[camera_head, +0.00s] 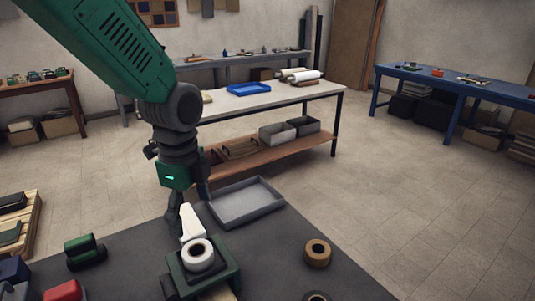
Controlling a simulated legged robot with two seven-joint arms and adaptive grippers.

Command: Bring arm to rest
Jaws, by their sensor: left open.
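My left arm comes in from the upper left, green with dark joints. My left gripper (178,222) points down at the back edge of the dark grey table (290,240). It is open, and I see nothing held in it; its fingertips are partly hard to make out. Just in front of it, a white roll (198,254) sits on a green and black block (225,272), with a white piece (189,222) behind the roll. I cannot tell whether the gripper touches these. My right gripper is not in view.
A grey tray (262,213) lies at the table's back edge. A brown tape roll (317,252) is to the right. A green object (84,250) and a red object (64,291) are at left. A workbench (312,91) stands behind; open floor lies right.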

